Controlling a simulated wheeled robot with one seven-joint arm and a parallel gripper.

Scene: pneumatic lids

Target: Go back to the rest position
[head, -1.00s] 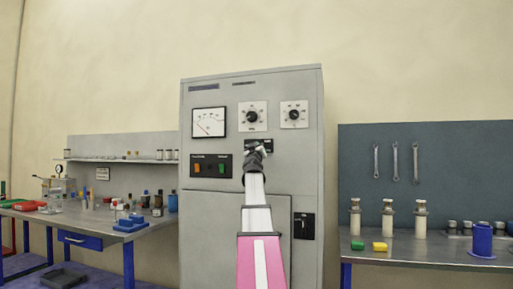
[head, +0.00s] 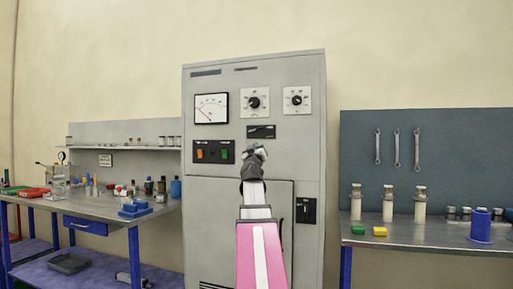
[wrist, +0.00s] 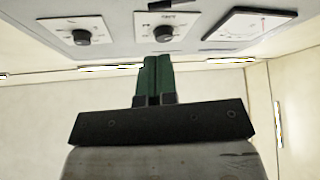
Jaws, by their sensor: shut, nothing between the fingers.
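My gripper (head: 257,150) is in front of the tall grey cabinet (head: 230,263), seen past my pink and white arm in the head view. In the wrist view my gripper (wrist: 154,62) has its two dark green fingers together, with nothing between them. They point up toward the cabinet front, which fills the top of that view. Two dials, one at the left (wrist: 81,37) and one in the middle (wrist: 163,33), and the meter (wrist: 237,33) show there. I cannot tell the exact gap between the fingertips and the cabinet.
The space above both benches looks clear.

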